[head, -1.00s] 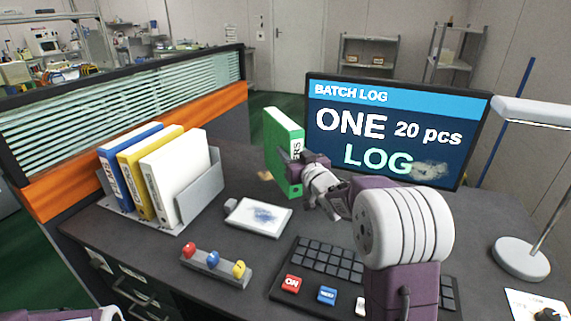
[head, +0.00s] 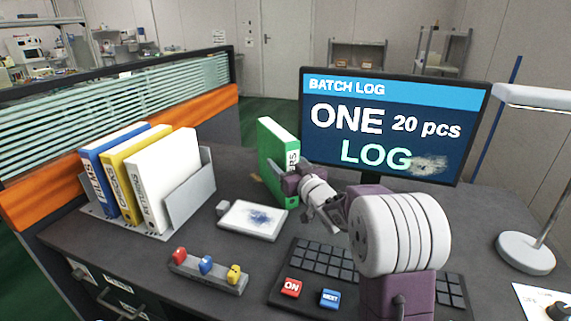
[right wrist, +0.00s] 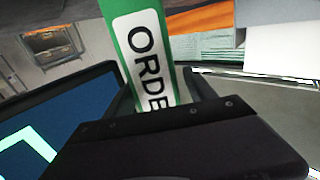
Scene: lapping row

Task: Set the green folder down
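The green folder (head: 273,150), with a white spine label reading "ORDE..." in the right wrist view (right wrist: 144,50), stands upright left of the monitor, over the dark desk. My right gripper (head: 289,184) is at its spine, with a finger on each side, shut on it. Its lower edge is at or very near the desk top; I cannot tell whether it touches. My left gripper is not in view.
A grey rack (head: 192,196) at left holds blue, yellow and white folders. A white pad (head: 252,221), a button bar (head: 207,271) and a keyboard (head: 322,262) lie in front. The monitor (head: 390,125) stands close at right; a lamp (head: 524,252) is farther right.

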